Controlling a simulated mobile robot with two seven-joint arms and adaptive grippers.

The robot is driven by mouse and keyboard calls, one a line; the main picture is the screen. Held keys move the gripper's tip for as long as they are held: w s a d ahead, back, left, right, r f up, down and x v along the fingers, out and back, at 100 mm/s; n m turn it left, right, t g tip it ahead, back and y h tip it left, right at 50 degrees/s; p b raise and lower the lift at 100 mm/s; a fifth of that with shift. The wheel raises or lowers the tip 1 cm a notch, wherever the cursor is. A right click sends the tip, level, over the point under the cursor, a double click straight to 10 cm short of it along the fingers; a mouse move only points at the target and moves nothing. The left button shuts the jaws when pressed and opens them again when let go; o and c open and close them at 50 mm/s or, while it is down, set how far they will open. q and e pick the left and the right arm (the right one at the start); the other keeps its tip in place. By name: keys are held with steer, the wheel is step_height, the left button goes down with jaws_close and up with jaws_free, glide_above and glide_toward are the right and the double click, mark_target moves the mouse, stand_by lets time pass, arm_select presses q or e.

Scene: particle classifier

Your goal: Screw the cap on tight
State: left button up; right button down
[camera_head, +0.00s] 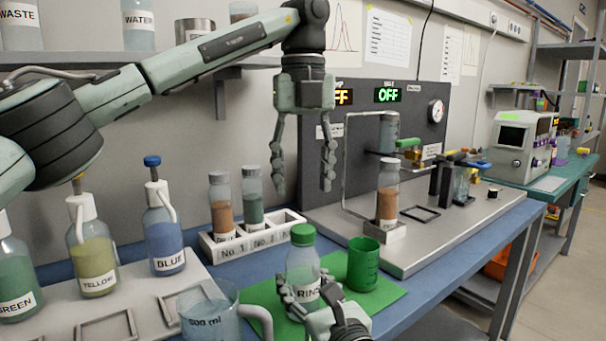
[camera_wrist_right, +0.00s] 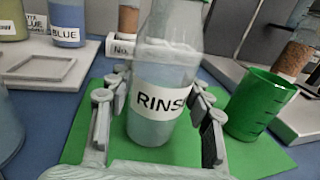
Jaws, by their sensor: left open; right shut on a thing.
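The RINSE bottle (camera_head: 303,270) is clear with liquid inside and stands upright at the green mat (camera_head: 384,298). A green cap (camera_head: 303,235) sits on its top; I cannot tell how tight it is. My right gripper (camera_head: 309,297) is shut around the bottle's lower body, with fingers on both sides of the label. My left gripper (camera_head: 304,188) is open and empty, pointing down, above and apart from the cap.
A green beaker (camera_head: 363,265) stands close right of the bottle. A white rack (camera_head: 229,251) with numbered vials is behind it. A 500 ml beaker (camera_head: 209,317) is at front left, with YELLOW (camera_head: 92,255) and BLUE (camera_head: 164,232) bottles beyond. A metal apparatus (camera_head: 455,232) stands right.

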mark_target(303, 228)
arm_select(q)
step_height(303, 228, down, 8)
stand_by(0.5)
